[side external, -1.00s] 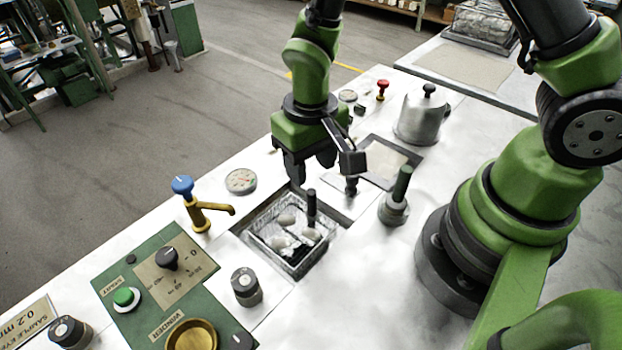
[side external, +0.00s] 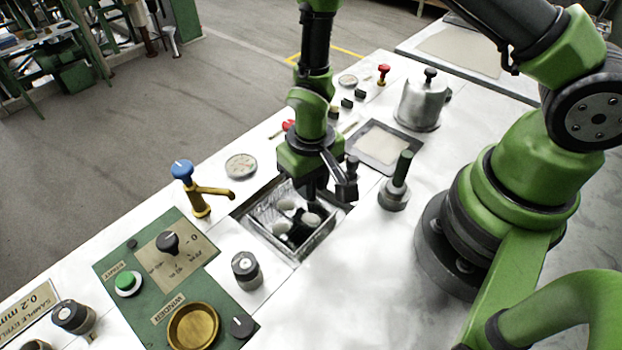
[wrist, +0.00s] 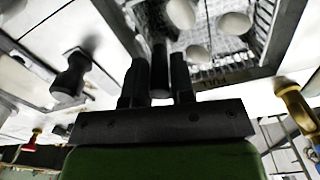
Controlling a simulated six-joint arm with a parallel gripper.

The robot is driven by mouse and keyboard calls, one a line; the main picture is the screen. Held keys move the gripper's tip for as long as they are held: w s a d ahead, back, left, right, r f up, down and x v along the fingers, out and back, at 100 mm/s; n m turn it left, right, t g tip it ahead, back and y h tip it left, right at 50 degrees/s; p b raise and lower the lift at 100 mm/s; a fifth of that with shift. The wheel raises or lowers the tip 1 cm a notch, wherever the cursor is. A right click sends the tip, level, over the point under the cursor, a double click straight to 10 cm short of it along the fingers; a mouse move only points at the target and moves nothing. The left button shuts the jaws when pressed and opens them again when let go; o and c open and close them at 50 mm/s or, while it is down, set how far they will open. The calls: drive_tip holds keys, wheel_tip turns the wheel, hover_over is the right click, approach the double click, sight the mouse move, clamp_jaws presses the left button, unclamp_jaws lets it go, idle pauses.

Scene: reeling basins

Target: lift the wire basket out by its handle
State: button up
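The wire basket (side external: 262,228) sits in the square basin opening in the steel worktop, with several white cocoons in it. It also shows at the top of the wrist view (wrist: 225,72). Its dark upright handle (wrist: 159,72) stands between my two fingers in the wrist view. My gripper (side external: 312,193) points down over the back right part of the basket and hides the handle in the side view. In the wrist view my gripper (wrist: 158,75) is open around the handle, with narrow gaps on both sides.
A brass tap (side external: 197,202) with a blue knob stands left of the basin. A steel pot (side external: 422,105) stands behind.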

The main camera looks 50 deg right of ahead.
clamp_jaws()
drive_tip(key=shift+r, duration=0.15)
drive_tip(key=shift+r, duration=5.35)
